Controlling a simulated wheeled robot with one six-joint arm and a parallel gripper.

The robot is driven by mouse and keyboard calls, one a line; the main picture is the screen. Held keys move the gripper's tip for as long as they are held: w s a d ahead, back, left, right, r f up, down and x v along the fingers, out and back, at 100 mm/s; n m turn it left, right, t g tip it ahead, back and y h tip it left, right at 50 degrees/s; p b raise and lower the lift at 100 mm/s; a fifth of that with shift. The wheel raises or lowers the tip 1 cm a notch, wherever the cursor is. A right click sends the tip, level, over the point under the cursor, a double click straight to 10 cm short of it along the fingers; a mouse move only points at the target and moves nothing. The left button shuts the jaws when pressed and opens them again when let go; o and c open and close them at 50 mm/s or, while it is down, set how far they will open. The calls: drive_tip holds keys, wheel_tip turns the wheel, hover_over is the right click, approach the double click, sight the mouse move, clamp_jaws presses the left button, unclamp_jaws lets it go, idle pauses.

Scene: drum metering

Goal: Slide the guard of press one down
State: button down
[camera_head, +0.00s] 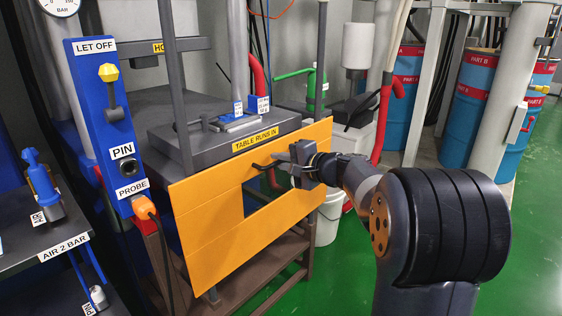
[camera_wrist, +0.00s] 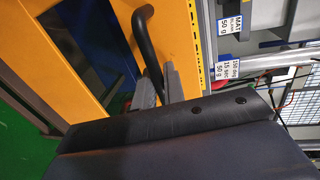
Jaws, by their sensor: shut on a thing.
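The guard (camera_head: 205,214) is an orange panel with an open window, hanging on dark upright rails in front of the press table (camera_head: 225,138). It covers the front below the table's top edge. It also shows in the wrist view as an orange frame (camera_wrist: 65,28). A black bar handle (camera_head: 264,165) is on the guard's upper part, and it shows in the wrist view (camera_wrist: 146,45). My gripper (camera_head: 290,164) is shut on the handle. In the wrist view its fingers (camera_wrist: 160,88) are on either side of the handle's lower end.
A blue column (camera_head: 105,130) with a yellow knob, PIN and PROBE labels stands left of the guard. A dark bench (camera_head: 75,232) marked AIR 2 BAR is at far left. A white bucket (camera_head: 328,222) stands behind my arm. The green floor at right is open.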

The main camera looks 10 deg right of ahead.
sight(271, 175)
wheel_tip(271, 175, down, 5)
drive_tip(key=b, duration=0.3)
drive_tip(key=shift+f, duration=0.2)
drive_tip(key=c, duration=1.6)
unclamp_jaws()
drive_tip(key=shift+r, duration=0.2)
drive_tip(key=shift+s+d, duration=0.1)
drive_tip(key=shift+s, duration=0.05)
drive_tip(key=p+v, duration=0.2)
drive_tip(key=v, duration=0.8)
drive_tip(key=shift+s+d, duration=0.1)
drive_tip(key=shift+s, duration=0.1)
